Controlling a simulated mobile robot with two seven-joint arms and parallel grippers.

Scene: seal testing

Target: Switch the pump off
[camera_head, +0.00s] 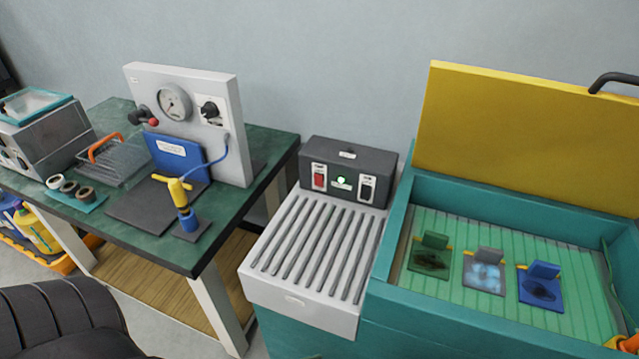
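A dark grey control box (349,157) stands at the back of the light grey slatted top, in the middle of the head view. Its front has a red rocker switch (320,178) on the left, a lit green lamp (341,181) in the middle and a black rocker switch (366,188) on the right. The switch labels are too small to read, so I cannot tell which one is the pump's. Neither of my grippers is in view.
Right of the slatted top (312,250) is a teal tank (398,220) with its yellow lid (520,130) raised. On the left, a green bench (215,243) carries a gauge panel (222,140). A black chair (60,315) stands at the lower left.

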